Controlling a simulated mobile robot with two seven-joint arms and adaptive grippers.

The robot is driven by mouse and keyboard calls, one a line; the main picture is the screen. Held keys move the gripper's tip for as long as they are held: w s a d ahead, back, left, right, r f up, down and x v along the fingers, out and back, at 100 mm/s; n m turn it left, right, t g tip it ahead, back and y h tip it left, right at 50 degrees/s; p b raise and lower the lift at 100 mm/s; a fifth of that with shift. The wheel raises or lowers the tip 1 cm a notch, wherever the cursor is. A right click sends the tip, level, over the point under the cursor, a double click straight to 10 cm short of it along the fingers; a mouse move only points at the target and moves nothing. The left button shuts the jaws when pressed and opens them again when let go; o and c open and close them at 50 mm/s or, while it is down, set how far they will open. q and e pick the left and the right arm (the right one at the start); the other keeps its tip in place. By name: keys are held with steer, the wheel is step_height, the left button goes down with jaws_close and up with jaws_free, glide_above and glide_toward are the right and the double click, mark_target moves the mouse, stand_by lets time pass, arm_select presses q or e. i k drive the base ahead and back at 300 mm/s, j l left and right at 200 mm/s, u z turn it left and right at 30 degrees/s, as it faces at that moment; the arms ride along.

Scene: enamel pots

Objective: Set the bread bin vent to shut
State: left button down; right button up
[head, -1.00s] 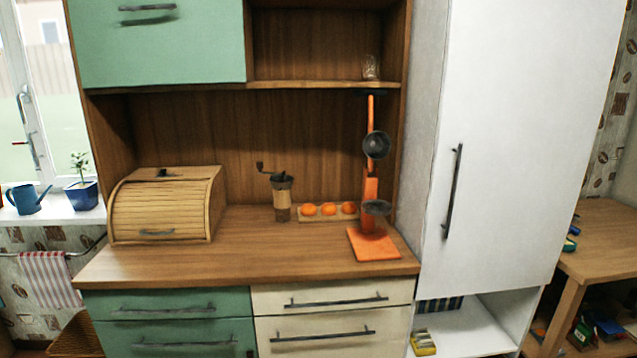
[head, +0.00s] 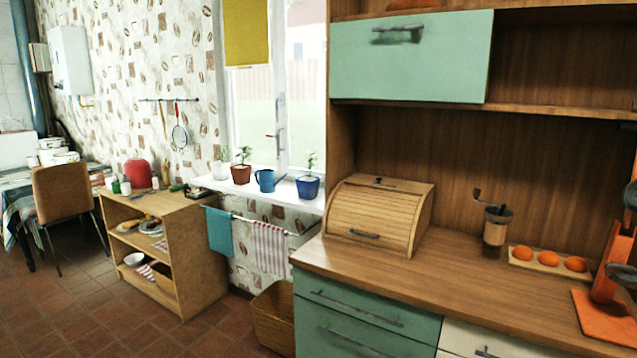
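The wooden bread bin (head: 376,216) stands at the left end of the hutch counter. Its slatted roll front is down, with a dark handle low on it. A small dark piece, which may be the vent (head: 384,182), sits on the flat top of the bin. It is too small to tell its setting.
The wooden counter (head: 450,291) is clear in front of the bin. A green cabinet (head: 411,56) hangs above. A wicker basket (head: 273,315) is on the floor at left.

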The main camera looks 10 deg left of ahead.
mark_target(376, 183)
steer(key=i+j+u, duration=0.25)
steer(key=i, duration=0.25)
steer(key=i+u, duration=0.25)
steer(key=i, duration=0.25)
